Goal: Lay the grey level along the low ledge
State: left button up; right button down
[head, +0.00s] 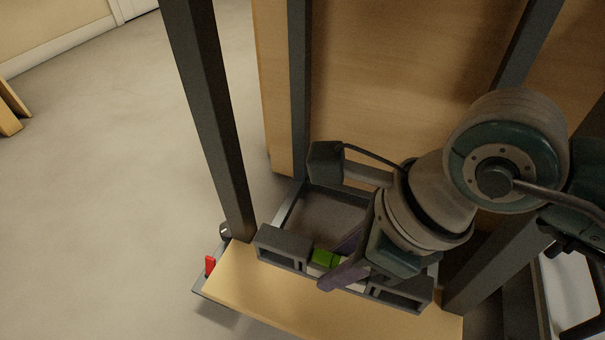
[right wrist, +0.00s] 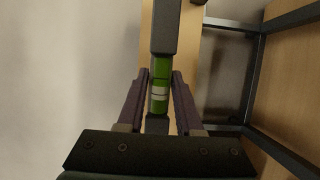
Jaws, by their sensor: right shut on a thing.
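The grey level (head: 283,247) has open box-like ends and a green vial section in the middle. My right gripper (head: 338,264) is shut on it around this middle section. The low ledge (head: 262,291) is a light wooden board at the bottom of the metal frame. The level lies lengthwise along the ledge's back edge in the head view; I cannot tell if it touches. In the right wrist view, the level (right wrist: 164,32) runs upright between the two purple fingers, with the ledge (right wrist: 186,60) behind it. My left gripper is not in view.
Dark metal posts (head: 213,120) rise at the left and right of the ledge. A wooden panel (head: 390,90) stands behind. A small red piece (head: 210,265) is at the ledge's left end.

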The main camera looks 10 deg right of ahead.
jog(key=b, duration=0.4)
send_over(319, 305)
jog(key=d, duration=0.1)
jog(key=f, duration=0.7)
jog(key=shift+s+d+f, duration=0.15)
jog(key=shift+s+f, duration=0.15)
jog(key=shift+s, duration=0.1)
notch_tip(319, 305, down, 4)
jog(key=b, duration=0.3)
jog(key=shift+f, duration=0.25)
jog(key=shift+r, duration=0.15)
jog(key=c, duration=1)
grip_release()
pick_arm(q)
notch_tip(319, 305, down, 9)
pick_arm(e)
jog(key=o, duration=0.4)
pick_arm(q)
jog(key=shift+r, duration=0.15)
pick_arm(e)
jog(key=shift+o, duration=0.2)
